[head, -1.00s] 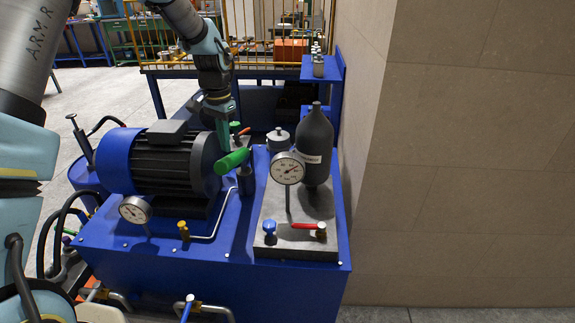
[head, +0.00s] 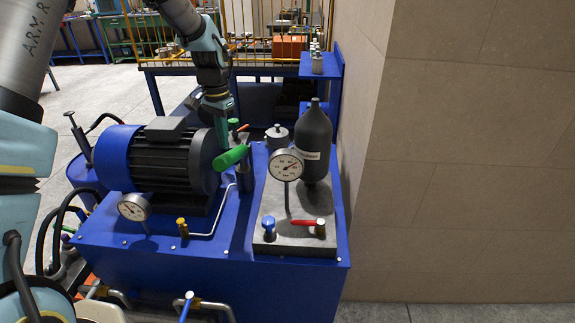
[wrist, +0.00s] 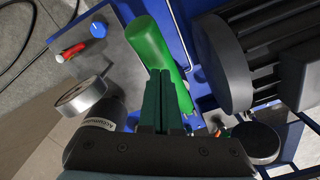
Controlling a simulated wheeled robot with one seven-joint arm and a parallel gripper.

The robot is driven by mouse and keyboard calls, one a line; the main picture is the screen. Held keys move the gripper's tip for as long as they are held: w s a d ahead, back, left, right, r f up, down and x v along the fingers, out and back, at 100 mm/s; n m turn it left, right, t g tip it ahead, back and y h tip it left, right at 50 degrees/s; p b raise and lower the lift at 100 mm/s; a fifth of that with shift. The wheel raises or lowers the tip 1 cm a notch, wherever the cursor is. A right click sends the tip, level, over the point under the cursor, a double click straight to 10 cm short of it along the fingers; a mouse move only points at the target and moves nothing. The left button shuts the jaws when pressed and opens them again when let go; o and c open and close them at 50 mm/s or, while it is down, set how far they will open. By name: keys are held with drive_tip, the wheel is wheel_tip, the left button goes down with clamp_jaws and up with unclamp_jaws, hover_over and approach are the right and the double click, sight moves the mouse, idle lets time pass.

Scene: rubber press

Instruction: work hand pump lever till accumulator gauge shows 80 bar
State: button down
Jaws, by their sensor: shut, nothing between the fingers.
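The hand pump lever has a thick green handle (head: 230,157), slanted up to the right beside the motor. It also shows in the wrist view (wrist: 153,42), running past my fingertips. My gripper (head: 223,130) is shut and empty, pointing down just behind the handle. In the wrist view its closed fingers (wrist: 164,75) overlap the handle; I cannot tell whether they touch it. The accumulator (head: 315,140) is a black bottle on the grey block. Its round white gauge (head: 286,165) faces the head camera, needle toward the upper right; the figures are too small to read.
A black motor with a blue end (head: 165,158) stands left of the lever. A second gauge (head: 133,207) sits at the front left. Blue and red valve handles (head: 303,222) are on the grey block (head: 290,245). A beige wall (head: 460,150) closes the right side.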

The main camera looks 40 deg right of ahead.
drive_tip(key=shift+f+b, duration=3.5)
drive_tip(key=shift+f, duration=2.65)
drive_tip(key=shift+r+p, duration=4.1)
drive_tip(key=shift+r, duration=2.05)
drive_tip(key=shift+r, duration=0.1)
wheel_tip(320, 180, up, 2)
drive_tip(key=shift+r+p, duration=0.25)
drive_tip(key=shift+p, duration=0.65)
drive_tip(key=shift+r, duration=2.15)
